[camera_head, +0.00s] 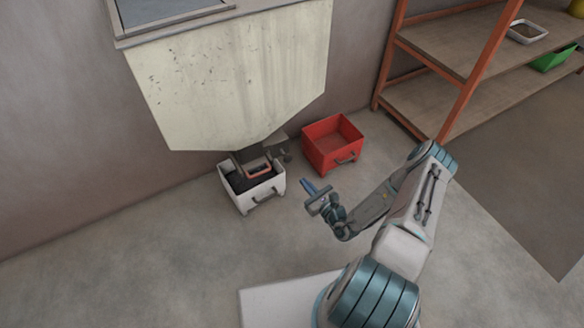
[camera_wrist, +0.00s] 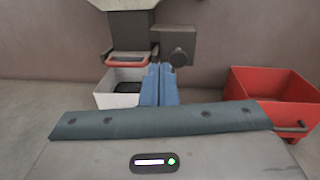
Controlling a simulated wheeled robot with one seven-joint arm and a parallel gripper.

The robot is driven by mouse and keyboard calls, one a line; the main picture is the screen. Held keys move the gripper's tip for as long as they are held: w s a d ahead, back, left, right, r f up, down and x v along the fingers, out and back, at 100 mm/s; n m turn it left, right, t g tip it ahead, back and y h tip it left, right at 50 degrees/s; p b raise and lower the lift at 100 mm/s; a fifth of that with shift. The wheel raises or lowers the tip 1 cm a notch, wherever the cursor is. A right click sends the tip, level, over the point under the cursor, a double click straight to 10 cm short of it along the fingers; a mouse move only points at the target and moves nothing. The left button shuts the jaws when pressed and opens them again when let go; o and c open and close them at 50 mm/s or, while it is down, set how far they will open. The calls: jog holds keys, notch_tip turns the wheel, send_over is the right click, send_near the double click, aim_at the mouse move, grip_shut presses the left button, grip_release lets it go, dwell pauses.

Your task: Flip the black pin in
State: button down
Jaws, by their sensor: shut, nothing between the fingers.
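Below the cream hopper (camera_head: 235,75) is a dark spout with a red-framed handle (camera_head: 258,170); the handle also shows in the wrist view (camera_wrist: 127,61). A dark block on the spout's right side carries a round dark knob (camera_wrist: 180,58), which may be the black pin; I cannot tell its position. It shows small in the head view (camera_head: 286,156). My gripper (camera_head: 308,186) has blue fingers, shut and empty. It is in front and to the right of the spout, apart from it. In the wrist view the fingers (camera_wrist: 159,72) overlap the block's left edge.
A white bin (camera_head: 266,193) with dark contents stands under the spout. An empty red bin (camera_head: 340,159) stands to its right. An orange-framed shelf (camera_head: 455,90) with trays is at the right. The floor in front is mostly clear.

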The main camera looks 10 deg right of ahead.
aim_at(288, 160)
jog(key=f+m+h, duration=0.1)
jog(key=f+h, duration=0.1)
jog(key=s+d+f+m, duration=0.1)
jog(key=f, duration=0.1)
jog(key=shift+d+m+t+h, duration=0.1)
jog(key=shift+m+t+h, duration=0.2)
jog(key=shift+h, duration=0.1)
jog(key=b+x, duration=0.4)
jog(key=x, duration=0.9)
jog(key=shift+f, duration=0.15)
jog(key=shift+w+a+b, duration=0.25)
jog(key=shift+w+b, duration=0.1)
jog(key=shift+w, duration=0.2)
